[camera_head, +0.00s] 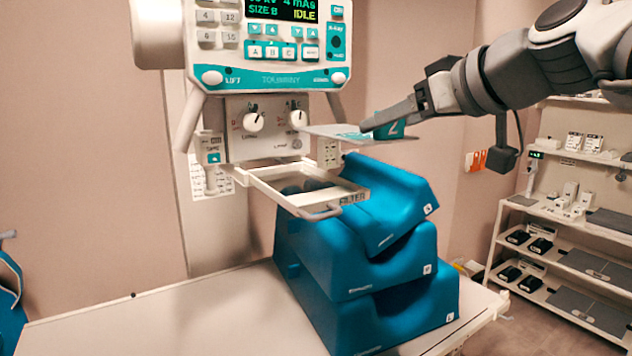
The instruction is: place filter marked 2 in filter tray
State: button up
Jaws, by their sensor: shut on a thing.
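The filter marked 2 (395,129) is a thin flat plate with a teal tab bearing a white "2". My gripper (374,124) comes in from the upper right and is shut on the filter. The filter is held about level, its plate reaching left in front of the knob panel. The filter tray (268,186) is a pale open frame pulled out below the panel, with "FILTER" on its front and a curved handle. The filter appears above and to the right of the tray, apart from it. The tray's opening shows no filter in it.
The x-ray head (262,78) with its "IDLE" display and knob panel (268,130) stands above the tray. Blue foam wedges (370,270) are stacked below it on a pale table (190,310). A shelf unit (520,212) with small items stands at the right.

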jog(key=w+a+f, duration=0.1)
jog(key=a+f, duration=0.1)
jog(key=a, duration=0.1)
jog(key=w+a+f, duration=0.2)
jog(key=a, duration=0.1)
jog(key=w+a+f, duration=0.2)
jog(key=a, duration=0.1)
jog(key=shift+w+f+p, duration=0.1)
jog(key=shift+p, duration=0.3)
jog(key=shift+f+b, duration=0.3)
jog(key=shift+f, duration=1.65)
jog(key=shift+d, duration=0.1)
jog(key=shift+f+b, duration=0.25)
jog(key=shift+b, duration=0.05)
jog(key=o, duration=1.5)
jog(key=shift+c, duration=0.2)
jog(key=shift+r, duration=0.2)
